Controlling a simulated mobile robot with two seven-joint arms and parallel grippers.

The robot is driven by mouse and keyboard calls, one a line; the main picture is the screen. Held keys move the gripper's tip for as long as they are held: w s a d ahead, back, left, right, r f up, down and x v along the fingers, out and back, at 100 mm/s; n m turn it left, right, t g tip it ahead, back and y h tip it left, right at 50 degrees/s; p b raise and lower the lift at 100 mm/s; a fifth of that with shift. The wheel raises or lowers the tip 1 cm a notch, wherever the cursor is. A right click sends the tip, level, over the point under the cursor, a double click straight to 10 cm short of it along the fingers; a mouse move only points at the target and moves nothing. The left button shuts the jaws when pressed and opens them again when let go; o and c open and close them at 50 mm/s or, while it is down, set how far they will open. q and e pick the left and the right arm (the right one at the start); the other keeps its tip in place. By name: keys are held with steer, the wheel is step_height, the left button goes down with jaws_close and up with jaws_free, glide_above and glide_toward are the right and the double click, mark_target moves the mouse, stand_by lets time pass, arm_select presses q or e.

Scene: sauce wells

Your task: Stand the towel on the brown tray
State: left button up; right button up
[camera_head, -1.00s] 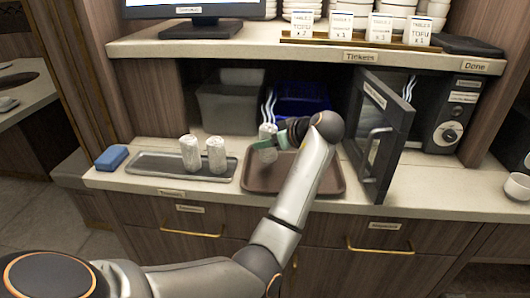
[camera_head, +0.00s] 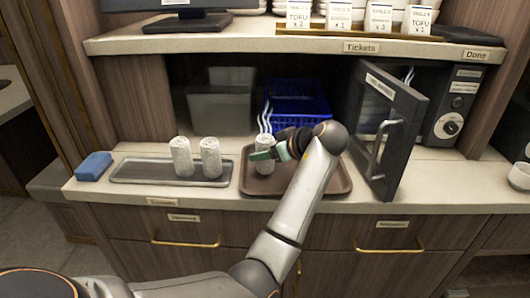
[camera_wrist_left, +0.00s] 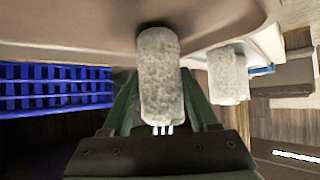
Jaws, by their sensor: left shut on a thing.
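A rolled white towel (camera_head: 264,166) is upright over the left part of the brown tray (camera_head: 325,184), with white steam wisps above it. My left gripper (camera_head: 266,155) is shut on this towel, its fingers on either side. In the left wrist view the towel (camera_wrist_left: 159,72) is between the green fingers (camera_wrist_left: 160,108), with its far end at the tray surface (camera_wrist_left: 90,22). It looks to be touching or very close; I cannot tell which. My right gripper is not in view.
Two more rolled towels (camera_head: 181,157) (camera_head: 211,158) stand on the grey tray (camera_head: 138,172) to the left. A blue sponge (camera_head: 94,166) lies beyond it. A blue basket (camera_head: 300,105) is behind, and the open microwave door (camera_head: 389,135) stands at the right.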

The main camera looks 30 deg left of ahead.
arm_select(q)
steer(key=shift+f, duration=0.3)
steer(key=o, duration=1.4)
steer(key=shift+c, duration=0.2)
steer(key=shift+r, duration=0.25)
steer(key=shift+d+r, duration=0.25)
steer(key=v, duration=1.1)
steer(key=shift+p, duration=0.3)
steer(key=shift+d+r, duration=0.1)
steer(key=shift+d, duration=0.05)
